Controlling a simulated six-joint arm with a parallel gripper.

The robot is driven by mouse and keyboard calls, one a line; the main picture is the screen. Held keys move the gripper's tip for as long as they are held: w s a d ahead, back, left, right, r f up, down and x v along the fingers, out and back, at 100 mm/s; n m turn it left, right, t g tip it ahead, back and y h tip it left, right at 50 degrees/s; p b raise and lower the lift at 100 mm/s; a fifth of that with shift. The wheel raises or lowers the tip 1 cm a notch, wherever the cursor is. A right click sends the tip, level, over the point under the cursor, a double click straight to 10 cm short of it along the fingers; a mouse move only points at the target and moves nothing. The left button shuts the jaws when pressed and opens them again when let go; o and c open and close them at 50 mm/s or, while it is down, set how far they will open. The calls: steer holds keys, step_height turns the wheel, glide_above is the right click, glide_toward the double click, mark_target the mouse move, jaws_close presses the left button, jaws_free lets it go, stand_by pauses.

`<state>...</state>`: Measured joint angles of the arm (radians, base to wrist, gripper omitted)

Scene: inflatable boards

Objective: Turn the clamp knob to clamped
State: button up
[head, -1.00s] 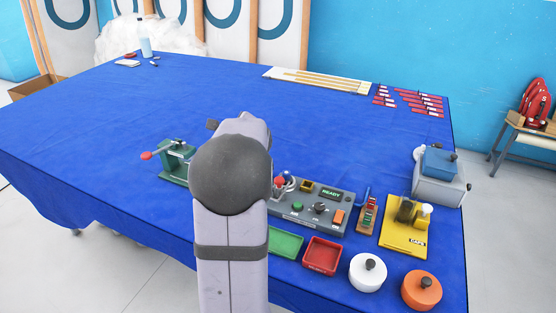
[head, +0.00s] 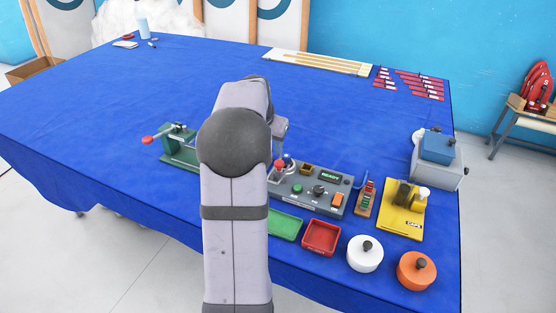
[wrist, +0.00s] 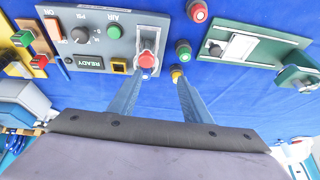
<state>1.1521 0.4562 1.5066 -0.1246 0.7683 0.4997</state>
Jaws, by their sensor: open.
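A green clamp fixture (head: 180,157) stands on the blue table left of my arm. Part of a green fixture also shows at the right of the wrist view (wrist: 262,38). A grey control panel (head: 308,203) lies right of my arm, with a red-topped lever (wrist: 147,57), a black dial (wrist: 80,35) and a green button (wrist: 115,32). I cannot tell which knob is labelled clamp. My gripper (wrist: 158,84) is open, its fingers apart and empty, near the panel's lever edge. My arm hides it mostly in the head view.
Small coloured knobs (wrist: 183,50) stand between panel and fixture. A green tray (head: 285,224), a red tray (head: 321,238), a white round container (head: 365,257) and an orange one (head: 417,272) line the front. The table's back left is mostly clear.

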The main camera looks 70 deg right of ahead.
mark_target(279, 163)
steer(key=shift+g, duration=0.5)
steer(key=shift+s+d+f+p, duration=0.35)
steer(key=shift+d+f+p, duration=0.1)
steer(key=shift+f, duration=0.75)
steer(key=shift+s+d+f+p, duration=0.35)
steer(key=shift+f+p, duration=0.1)
steer(key=shift+f, duration=0.7)
steer(key=shift+s+d+f+p, duration=0.35)
steer(key=shift+f+p, duration=0.1)
steer(key=shift+f, duration=0.75)
steer(key=c, duration=1)
